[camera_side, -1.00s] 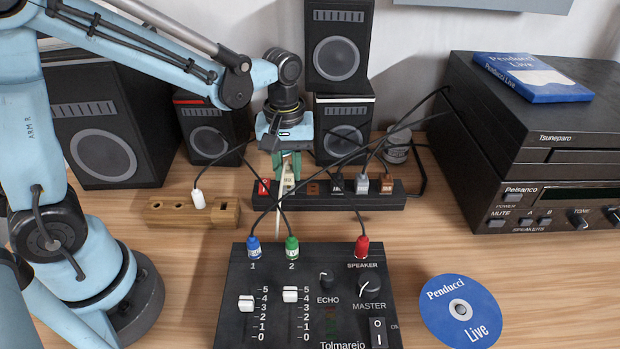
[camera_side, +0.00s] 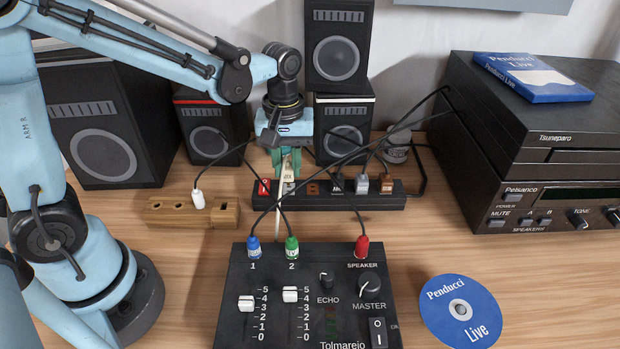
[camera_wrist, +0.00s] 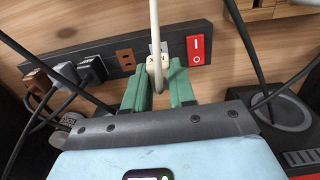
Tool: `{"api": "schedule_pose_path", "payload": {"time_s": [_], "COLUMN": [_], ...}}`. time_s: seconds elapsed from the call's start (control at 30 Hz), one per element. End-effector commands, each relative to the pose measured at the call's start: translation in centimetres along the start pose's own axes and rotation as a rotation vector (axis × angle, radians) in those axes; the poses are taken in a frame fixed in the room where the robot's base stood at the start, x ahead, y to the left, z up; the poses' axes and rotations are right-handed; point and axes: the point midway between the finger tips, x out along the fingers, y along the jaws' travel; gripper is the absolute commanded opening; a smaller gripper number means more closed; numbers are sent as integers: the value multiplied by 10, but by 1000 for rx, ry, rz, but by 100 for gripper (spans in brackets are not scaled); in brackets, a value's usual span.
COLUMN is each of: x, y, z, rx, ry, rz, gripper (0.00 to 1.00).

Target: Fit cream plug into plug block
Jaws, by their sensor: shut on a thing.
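The plug block is a long black strip (camera_side: 328,196) on the wooden table, in front of the speakers; it also shows in the wrist view (camera_wrist: 80,66). My gripper (camera_wrist: 158,84) has green fingers shut on the cream plug (camera_wrist: 160,63), whose pale cable rises between them. In the side view, my gripper (camera_side: 286,160) points down at the block, with the cream plug (camera_side: 288,187) at the place between the red switch (camera_side: 264,187) and an empty brown socket (camera_side: 312,188). The plug's underside is hidden, so I cannot tell how deep it sits.
Black, grey and brown plugs (camera_side: 386,184) fill the block's right part. Dark cables cross in front of it. A wooden block (camera_side: 168,212) with a white connector (camera_side: 198,198) lies to the left. A mixer (camera_side: 310,300) stands in front, and speakers (camera_side: 212,130) stand close behind.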

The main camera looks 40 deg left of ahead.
Motion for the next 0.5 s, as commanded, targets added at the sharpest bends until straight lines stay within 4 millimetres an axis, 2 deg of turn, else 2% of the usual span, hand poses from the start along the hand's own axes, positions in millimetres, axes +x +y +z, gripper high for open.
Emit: {"api": "schedule_pose_path", "payload": {"time_s": [0.23,0.5], "x": [-12,-40], "y": [-15,-63], "z": [3,20], "rx": [-2,-3], "ry": [0,0], "rz": [-1,-4], "gripper": [0,0]}}
